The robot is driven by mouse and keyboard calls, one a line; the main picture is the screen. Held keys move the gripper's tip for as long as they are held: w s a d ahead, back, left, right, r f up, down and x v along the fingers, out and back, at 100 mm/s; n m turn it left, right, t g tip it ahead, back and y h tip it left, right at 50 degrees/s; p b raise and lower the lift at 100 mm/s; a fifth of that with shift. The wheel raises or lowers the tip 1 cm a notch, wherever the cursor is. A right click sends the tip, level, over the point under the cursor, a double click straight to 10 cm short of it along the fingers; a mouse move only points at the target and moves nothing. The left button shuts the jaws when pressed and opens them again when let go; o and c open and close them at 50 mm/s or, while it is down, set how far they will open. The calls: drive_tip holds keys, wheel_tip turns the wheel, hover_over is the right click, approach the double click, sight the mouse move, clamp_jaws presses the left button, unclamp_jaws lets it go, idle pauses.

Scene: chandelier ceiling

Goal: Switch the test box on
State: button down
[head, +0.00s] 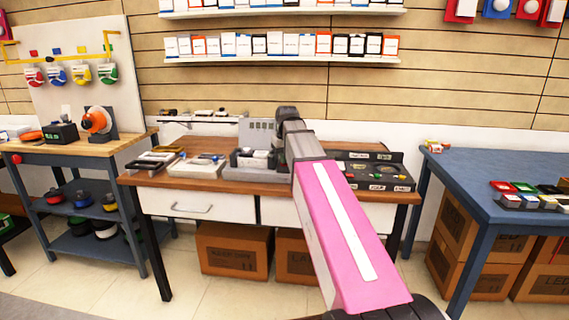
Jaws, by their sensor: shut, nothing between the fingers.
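A dark, low box with a raised back panel and several small pale and coloured parts, probably the test box (376,184), sits on the right part of the wooden workbench (210,184). Its switch is too small to make out, and I cannot tell whether it is on. My pink arm rises from the lower right and crosses in front of the bench, covering the box's left edge. The arm's dark far joint is above the bench, left of the box. I see no gripper fingers; they are hidden or out of view.
A grey stand (256,172) and a pale tray (196,166) share the bench. A blue table (500,170) is at the right, a shelved cart (85,160) at the left. Cardboard boxes (235,250) stand beneath the bench. Open floor lies in front.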

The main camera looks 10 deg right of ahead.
drive_tip(key=shift+r, duration=3.45)
